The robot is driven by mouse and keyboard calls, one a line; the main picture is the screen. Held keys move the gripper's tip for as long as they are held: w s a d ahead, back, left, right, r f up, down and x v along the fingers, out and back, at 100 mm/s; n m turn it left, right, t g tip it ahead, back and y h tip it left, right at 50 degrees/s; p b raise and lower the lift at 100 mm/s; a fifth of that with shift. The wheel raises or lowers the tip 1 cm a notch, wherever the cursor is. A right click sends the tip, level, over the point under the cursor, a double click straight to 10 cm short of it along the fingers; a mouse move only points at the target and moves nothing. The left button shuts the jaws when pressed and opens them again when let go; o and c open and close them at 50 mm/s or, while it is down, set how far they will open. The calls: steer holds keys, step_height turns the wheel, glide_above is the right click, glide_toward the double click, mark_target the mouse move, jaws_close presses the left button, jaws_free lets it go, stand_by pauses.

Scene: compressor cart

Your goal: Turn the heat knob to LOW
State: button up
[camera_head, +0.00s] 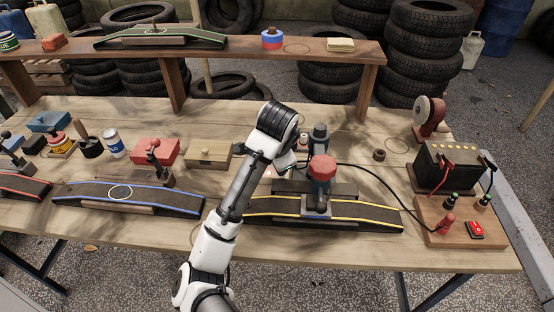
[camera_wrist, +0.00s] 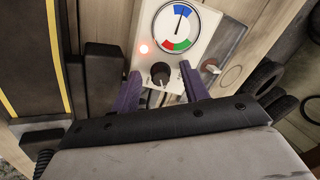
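In the wrist view a pale panel (camera_wrist: 200,40) carries a round gauge (camera_wrist: 178,27) with blue, red and green sectors and a dark needle. Below the gauge is a dark round knob (camera_wrist: 160,72) with a light pointer mark toward the lower side of the picture. I cannot read any LOW label. A red light (camera_wrist: 143,47) glows left of the knob. My gripper (camera_wrist: 160,77) is open, with one purple finger on each side of the knob; I cannot tell whether they touch it. In the head view my arm hides the panel and most of the gripper.
A ramp with yellow edges (camera_head: 350,211) carries a red-topped device (camera_head: 322,170) beside my arm. A black battery (camera_head: 447,166) and a wooden board with a red switch (camera_head: 475,230) stand at the right.

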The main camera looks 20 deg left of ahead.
steer(key=shift+r, duration=0.1)
steer(key=p+v, duration=0.2)
steer(key=v, duration=1.1)
steer(key=shift+s+r+p, duration=0.2)
steer(key=shift+r+p, duration=0.05)
steer(key=shift+p, duration=0.15)
steer(key=shift+s, duration=0.1)
